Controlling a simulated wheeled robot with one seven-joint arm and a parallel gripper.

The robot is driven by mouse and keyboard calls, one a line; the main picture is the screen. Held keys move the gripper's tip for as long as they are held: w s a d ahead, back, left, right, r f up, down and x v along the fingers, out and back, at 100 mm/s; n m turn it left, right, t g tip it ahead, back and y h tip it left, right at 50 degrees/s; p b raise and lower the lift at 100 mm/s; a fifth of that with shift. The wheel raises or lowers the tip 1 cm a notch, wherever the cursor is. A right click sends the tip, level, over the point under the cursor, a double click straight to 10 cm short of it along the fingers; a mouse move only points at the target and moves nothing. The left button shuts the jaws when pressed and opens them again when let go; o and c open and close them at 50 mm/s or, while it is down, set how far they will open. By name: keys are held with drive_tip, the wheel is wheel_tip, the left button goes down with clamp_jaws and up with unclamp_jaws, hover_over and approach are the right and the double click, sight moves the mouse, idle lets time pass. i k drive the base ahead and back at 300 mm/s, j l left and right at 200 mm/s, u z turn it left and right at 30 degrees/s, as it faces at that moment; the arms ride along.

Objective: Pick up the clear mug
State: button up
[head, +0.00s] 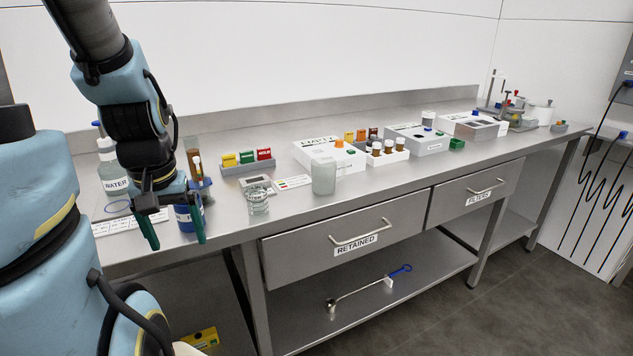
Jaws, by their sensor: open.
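A small clear glass vessel (258,201), which looks like the clear mug, stands upright near the front edge of the steel bench (390,191). I cannot make out a handle on it. A taller frosted, pale cylinder (323,177) stands just to its right and a little further back. My gripper (175,232) points down at the left of the bench, to the left of the clear vessel and apart from it. Its green-tipped fingers are spread and hold nothing. A blue container (184,218) shows behind and between the fingers, partly hidden.
A WATER bottle (115,176) stands behind my arm. A grey block with coloured boxes (246,165), a small scale-like device (257,183) and a labelled card (292,182) sit behind the clear vessel. White boxes (327,155) and vials fill the bench further right.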

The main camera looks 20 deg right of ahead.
sight(323, 169)
drive_tip(key=l+u, duration=0.15)
drive_tip(key=l, duration=0.35)
drive_tip(key=l+u, duration=0.15)
drive_tip(key=l, duration=0.3)
drive_tip(key=l+u, duration=0.15)
drive_tip(key=l, duration=0.35)
drive_tip(key=k+l+u, duration=0.15)
drive_tip(key=l, duration=0.35)
drive_tip(key=l+u, duration=0.15)
drive_tip(key=l, duration=0.3)
drive_tip(key=k+l+u, duration=0.15)
drive_tip(key=l, duration=0.3)
drive_tip(key=k+l+u, duration=0.2)
drive_tip(key=l, duration=0.25)
drive_tip(key=i+j, duration=0.15)
drive_tip(key=j, duration=0.15)
drive_tip(key=i+j, duration=0.1)
drive_tip(key=j, duration=0.25)
drive_tip(key=i+j, duration=0.15)
drive_tip(key=j, duration=0.15)
